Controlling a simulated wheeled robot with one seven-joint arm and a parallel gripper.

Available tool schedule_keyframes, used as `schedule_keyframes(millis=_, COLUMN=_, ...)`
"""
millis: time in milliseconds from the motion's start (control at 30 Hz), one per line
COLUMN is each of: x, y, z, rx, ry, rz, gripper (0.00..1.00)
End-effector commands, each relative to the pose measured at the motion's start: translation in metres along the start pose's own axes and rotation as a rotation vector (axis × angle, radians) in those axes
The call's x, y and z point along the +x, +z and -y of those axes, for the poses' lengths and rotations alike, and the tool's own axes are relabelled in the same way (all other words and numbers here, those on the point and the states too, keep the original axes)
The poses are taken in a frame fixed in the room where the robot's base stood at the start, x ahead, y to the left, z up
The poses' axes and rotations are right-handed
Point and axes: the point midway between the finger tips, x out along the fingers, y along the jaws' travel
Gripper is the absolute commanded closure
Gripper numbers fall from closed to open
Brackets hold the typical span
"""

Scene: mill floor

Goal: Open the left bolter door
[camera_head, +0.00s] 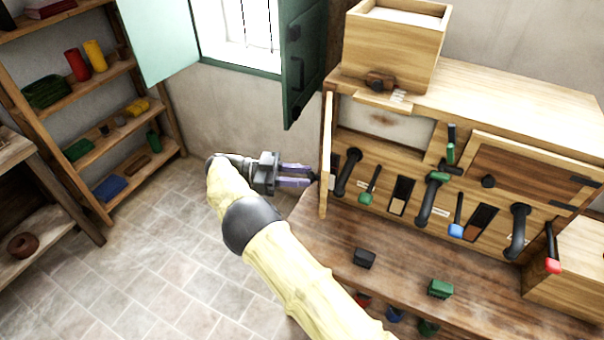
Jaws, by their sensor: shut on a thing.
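The wooden bolter cabinet (520,90) stands on the bench at the right. Its left door (326,150) is swung outward and shows nearly edge-on, at a wide angle to the front. The opening (385,121) behind it shows a pale inside with a brownish patch. My gripper (309,176) is at the outer face of this door, left of it, with its purple fingers shut on the dark door knob (315,178). The knob is mostly hidden by the fingertips. The right door (525,168) is closed, with its own dark knob (488,181).
Below the doors are black spouts (347,172) and coloured-handled levers (370,185). A dark block (364,258) and a green block (440,289) sit on the bench (330,235). A green shutter (303,60) hangs behind my gripper. The tiled floor (150,255) at left is clear.

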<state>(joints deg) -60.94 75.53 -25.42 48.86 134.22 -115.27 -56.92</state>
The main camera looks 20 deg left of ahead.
Motion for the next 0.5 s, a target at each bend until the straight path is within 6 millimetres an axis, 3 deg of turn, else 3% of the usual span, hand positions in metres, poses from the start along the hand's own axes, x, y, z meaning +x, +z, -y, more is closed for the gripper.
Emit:
schedule_keyframes(millis=33, x=0.002, y=-0.003, z=0.0032, rx=0.008, ry=-0.004, rz=-0.002, gripper=0.68)
schedule_keyframes(millis=133, x=-0.0005, y=-0.0028, z=0.0019, rx=0.007, ry=-0.008, rz=-0.001, gripper=0.49)
schedule_keyframes(millis=500, x=-0.0012, y=-0.0044, z=0.0007, rx=0.004, ry=-0.006, rz=-0.001, gripper=0.48)
